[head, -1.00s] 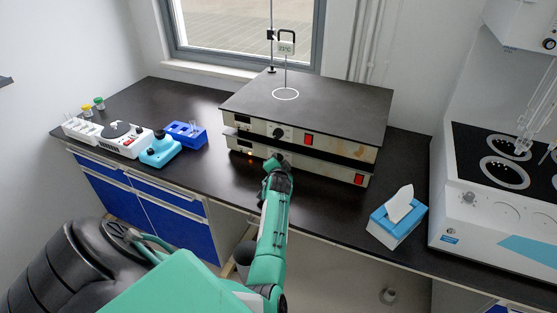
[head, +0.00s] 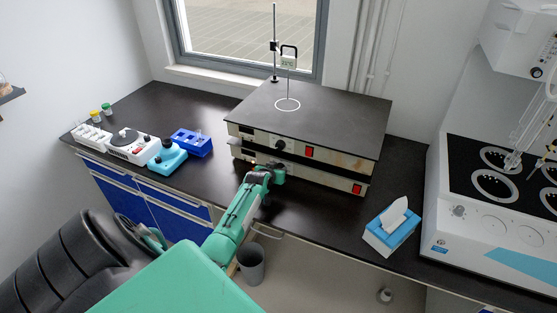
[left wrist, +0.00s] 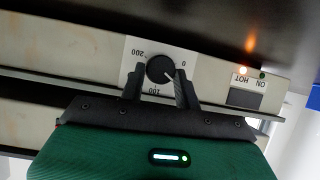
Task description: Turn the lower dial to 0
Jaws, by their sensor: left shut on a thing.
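Two flat heating units are stacked on the black bench; the lower unit (head: 310,177) has its front towards me. The lower dial (left wrist: 160,69) is a black knob on a white plate in the left wrist view, where the picture is upside down. Its pale mark points to the lower right, between 0 and 100. My left gripper (left wrist: 160,83) is shut on this dial, one finger on each side. In the head view my left gripper (head: 268,170) is at the lower unit's front and hides the dial. My right gripper is out of view.
The upper dial (head: 281,146) and a red switch (head: 309,152) are on the upper unit. An orange light (left wrist: 243,70) glows by HOT. A blue tissue box (head: 391,232) stands right; a blue rack (head: 192,143) stands left. A bin (head: 251,265) is below.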

